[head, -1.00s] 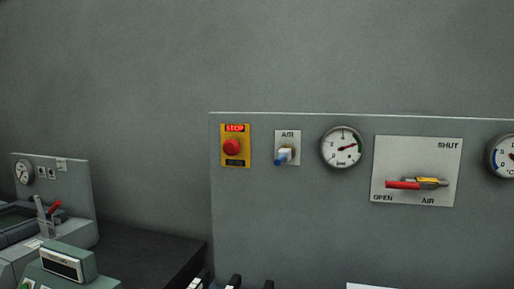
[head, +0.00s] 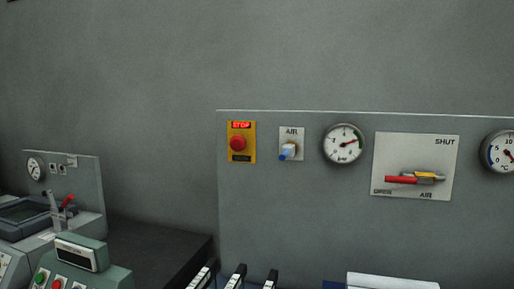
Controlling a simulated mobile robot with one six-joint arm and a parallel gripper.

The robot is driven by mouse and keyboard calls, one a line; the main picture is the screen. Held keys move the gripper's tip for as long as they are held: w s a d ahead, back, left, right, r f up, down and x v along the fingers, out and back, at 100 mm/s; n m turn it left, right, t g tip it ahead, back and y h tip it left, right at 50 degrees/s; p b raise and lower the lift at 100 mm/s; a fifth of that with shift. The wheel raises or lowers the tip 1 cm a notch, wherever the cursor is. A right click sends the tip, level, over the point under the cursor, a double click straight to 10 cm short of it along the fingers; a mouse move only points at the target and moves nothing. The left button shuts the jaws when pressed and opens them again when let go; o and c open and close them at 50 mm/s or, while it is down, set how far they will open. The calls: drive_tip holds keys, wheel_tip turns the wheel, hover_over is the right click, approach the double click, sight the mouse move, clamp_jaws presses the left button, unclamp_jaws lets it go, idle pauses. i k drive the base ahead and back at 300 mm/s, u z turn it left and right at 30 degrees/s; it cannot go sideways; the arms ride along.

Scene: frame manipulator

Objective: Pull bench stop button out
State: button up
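The bench stop button (head: 238,143) is a round red button on a yellow plate with a lit red STOP label above it. It sits at the upper left of the grey upright panel (head: 290,215) in the head view. Whether it is pushed in or out cannot be told from this angle. My gripper is not in view.
Right of the button are a blue-tipped AIR switch (head: 288,151), a round gauge (head: 343,144) and a red-handled AIR valve lever (head: 402,180). Another gauge (head: 499,152) is at the right edge. Grey machines (head: 65,215) stand at the left beside a dark bench top (head: 158,252).

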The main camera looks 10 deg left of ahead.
sight(238, 143)
drive_tip(key=z, duration=0.1)
drive_tip(key=k, duration=0.4)
drive_tip(key=z, duration=2.45)
drive_tip(key=k, duration=1.25)
drive_tip(key=u, duration=2.2)
drive_tip(key=i, duration=1)
drive_tip(key=u, duration=0.05)
